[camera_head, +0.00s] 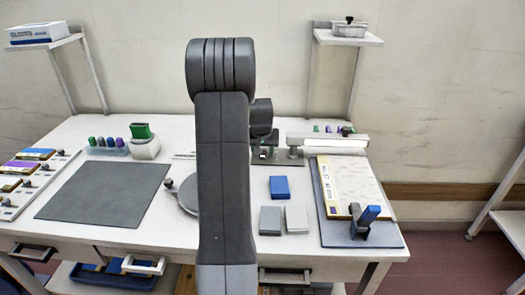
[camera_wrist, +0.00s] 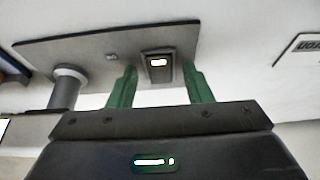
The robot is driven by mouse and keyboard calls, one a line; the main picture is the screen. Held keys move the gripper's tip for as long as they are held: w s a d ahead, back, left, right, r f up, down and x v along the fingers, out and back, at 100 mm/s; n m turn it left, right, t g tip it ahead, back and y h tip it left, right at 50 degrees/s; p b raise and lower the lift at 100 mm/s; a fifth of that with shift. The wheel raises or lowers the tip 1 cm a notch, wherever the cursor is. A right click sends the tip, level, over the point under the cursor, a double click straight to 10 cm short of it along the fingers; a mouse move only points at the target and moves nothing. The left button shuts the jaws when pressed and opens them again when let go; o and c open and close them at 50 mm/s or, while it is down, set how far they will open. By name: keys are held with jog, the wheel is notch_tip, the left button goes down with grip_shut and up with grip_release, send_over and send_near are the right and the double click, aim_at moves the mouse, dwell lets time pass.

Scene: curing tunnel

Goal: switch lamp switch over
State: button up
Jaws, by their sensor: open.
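The lamp switch (camera_wrist: 158,64) is a small dark housing with a bright white face, on a grey base plate (camera_wrist: 92,42) in the wrist view. My gripper (camera_wrist: 160,78) is open, with one green finger on each side of the switch in the picture. I cannot tell whether the fingers touch it. Nothing is held between them. In the head view the plate (camera_head: 285,160) lies at the back middle of the bench, partly hidden by my arm. The lamp (camera_head: 328,143) is a pale bar reaching right from a short post (camera_head: 295,151).
Blue (camera_head: 279,187), grey (camera_head: 270,220) and white (camera_head: 296,218) blocks lie in front of the plate. A board with a patterned sheet (camera_head: 358,185) is at the right. A dark mat (camera_head: 105,193) covers clear room at the left. A pen rack (camera_head: 108,150) stands behind it.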

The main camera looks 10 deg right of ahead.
jog(key=shift+c, duration=0.3)
jog(key=c, duration=0.9)
jog(key=p, duration=0.3)
jog(key=shift+w+r+g, duration=0.15)
jog(key=shift+r+g, duration=0.25)
jog(key=shift+w+d+g+p, duration=0.15)
jog(key=shift+g+p, duration=0.35)
jog(key=shift+p, duration=0.55)
jog(key=shift+w+f+g+y+p, duration=0.1)
jog(key=shift+f+g+y+p, duration=0.1)
jog(key=shift+g+y+p, duration=0.35)
jog(key=o, duration=1)
jog(key=shift+c, duration=0.2)
